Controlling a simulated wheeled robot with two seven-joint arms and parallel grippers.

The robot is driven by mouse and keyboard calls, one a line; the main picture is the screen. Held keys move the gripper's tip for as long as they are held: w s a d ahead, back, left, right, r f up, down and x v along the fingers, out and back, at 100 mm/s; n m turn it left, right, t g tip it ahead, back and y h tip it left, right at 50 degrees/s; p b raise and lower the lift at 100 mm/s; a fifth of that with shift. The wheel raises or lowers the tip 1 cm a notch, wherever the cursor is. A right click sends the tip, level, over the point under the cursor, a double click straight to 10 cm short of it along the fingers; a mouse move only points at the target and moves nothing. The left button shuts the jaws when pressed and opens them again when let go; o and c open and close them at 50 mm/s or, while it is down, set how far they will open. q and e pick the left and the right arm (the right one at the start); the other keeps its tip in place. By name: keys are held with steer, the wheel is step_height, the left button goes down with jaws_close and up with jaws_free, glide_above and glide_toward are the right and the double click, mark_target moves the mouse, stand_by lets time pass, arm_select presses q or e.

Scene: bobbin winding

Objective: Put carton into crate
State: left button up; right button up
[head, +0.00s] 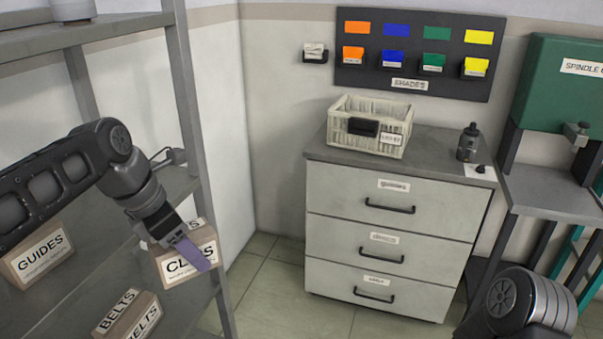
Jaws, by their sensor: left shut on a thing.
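The carton (172,270) is a small brown box with a white label on its top and front, reading something like "CLIPS", partly covered. My left gripper (190,248) is shut on this carton, with a purple finger across its front. The carton is at the right edge of the shelf rack; I cannot tell whether it touches a shelf. The crate (353,144) is a cream slatted basket with a dark handle and a small label, standing on the grey drawer cabinet. Its floor is mostly hidden. My right arm shows at the bottom right, its gripper out of view.
Cartons marked GUIDES (36,262) and BELTS (128,314) sit on the shelves at left. A rack post (190,110) stands between shelves and cabinet (388,240). A dark bottle (468,143) stands right of the crate. Open floor (275,290) lies before the cabinet.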

arm_select(q)
step_height(320, 180, down, 34)
steer(key=d+m+g+y, duration=0.1)
steer(key=m+g+y, duration=0.2)
steer(key=m, duration=2.3)
steer(key=g, duration=0.4)
steer(key=shift+d, duration=0.4)
